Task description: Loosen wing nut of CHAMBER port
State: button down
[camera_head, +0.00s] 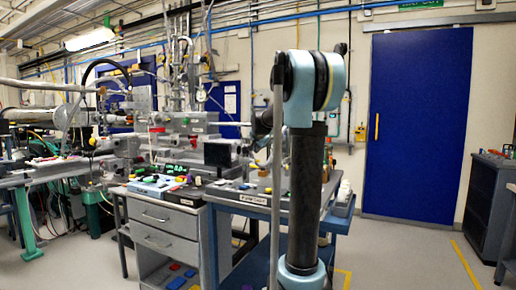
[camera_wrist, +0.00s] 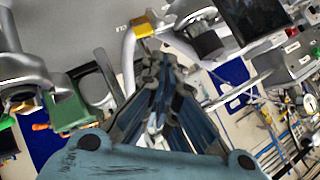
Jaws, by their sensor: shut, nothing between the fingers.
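My gripper (camera_wrist: 160,68) shows in the wrist view with its dark fingers drawn together and nothing between them. A small yellow part (camera_wrist: 142,27) on a grey pipe lies just beyond the fingertips, apart from them as far as I can tell. I cannot make out a wing nut or a readable CHAMBER label in either view. In the head view, metal beamline equipment (camera_head: 187,123) with labelled blocks stands left of my arm. My gripper is not clearly visible there.
A grey drawer cabinet (camera_head: 165,218) and a blue-framed cart (camera_head: 253,197) stand in front of the equipment. A blue door (camera_head: 418,125) is at the right. Open floor (camera_head: 405,250) lies at the lower right. The wrist view shows a green block (camera_wrist: 70,110) and pipes close by.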

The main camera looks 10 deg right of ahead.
aim_at(253, 161)
jog(key=f, duration=0.1)
jog(key=w+a+f, duration=0.1)
jog(key=w+f, duration=0.1)
jog(key=f, duration=0.1)
jog(key=shift+w+a, duration=0.15)
jog(key=shift+a, duration=0.25)
jog(key=shift+d, duration=0.2)
